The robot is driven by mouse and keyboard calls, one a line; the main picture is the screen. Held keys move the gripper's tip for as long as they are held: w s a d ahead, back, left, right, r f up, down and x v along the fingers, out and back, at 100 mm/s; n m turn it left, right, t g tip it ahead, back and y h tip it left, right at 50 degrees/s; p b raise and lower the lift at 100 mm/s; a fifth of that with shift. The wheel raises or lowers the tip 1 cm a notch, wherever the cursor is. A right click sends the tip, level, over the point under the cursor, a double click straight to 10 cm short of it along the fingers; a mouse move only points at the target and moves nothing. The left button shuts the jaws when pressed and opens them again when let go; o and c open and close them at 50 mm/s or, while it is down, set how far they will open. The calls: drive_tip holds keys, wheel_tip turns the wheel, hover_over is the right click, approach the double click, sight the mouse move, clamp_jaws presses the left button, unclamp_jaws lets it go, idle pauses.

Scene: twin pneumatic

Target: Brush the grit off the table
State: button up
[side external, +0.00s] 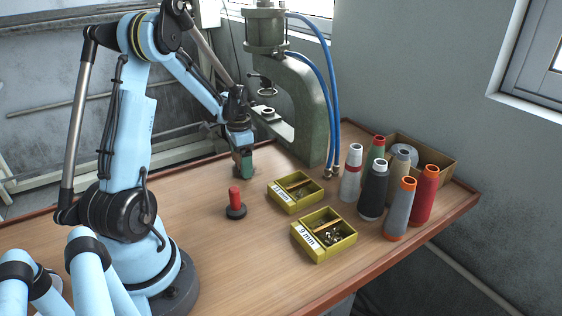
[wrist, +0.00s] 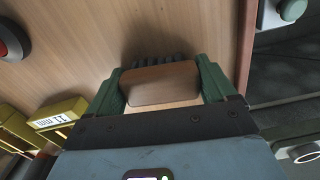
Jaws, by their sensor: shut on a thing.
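My gripper (side external: 243,168) is low over the wooden table (side external: 190,205), in front of the green press. In the wrist view its green fingers (wrist: 161,72) are shut on a brush (wrist: 160,88), one at each end. The brush has a wooden back and a row of dark bristles along its far edge. The brush lies close to the table top; whether the bristles touch it I cannot tell. In the side view the brush is hidden or too small to make out. I cannot make out any grit on the table in either view.
A red-handled tool on a black base (side external: 235,203) stands near the gripper. Two yellow boxes (side external: 295,205) (side external: 323,248) sit to the right. Several thread spools (side external: 373,190) and a cardboard box (side external: 440,165) stand beyond. The press (side external: 308,110) with blue hoses rises behind.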

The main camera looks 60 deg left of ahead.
sight(255, 179)
drive_tip(key=shift+a+f, duration=0.1)
drive_tip(key=shift+a, duration=0.75)
drive_tip(key=shift+w+a, duration=0.15)
drive_tip(key=shift+w, duration=0.45)
drive_tip(key=shift+d, duration=3.8)
drive_tip(key=shift+a, duration=3.75)
drive_tip(key=shift+r, duration=4.25)
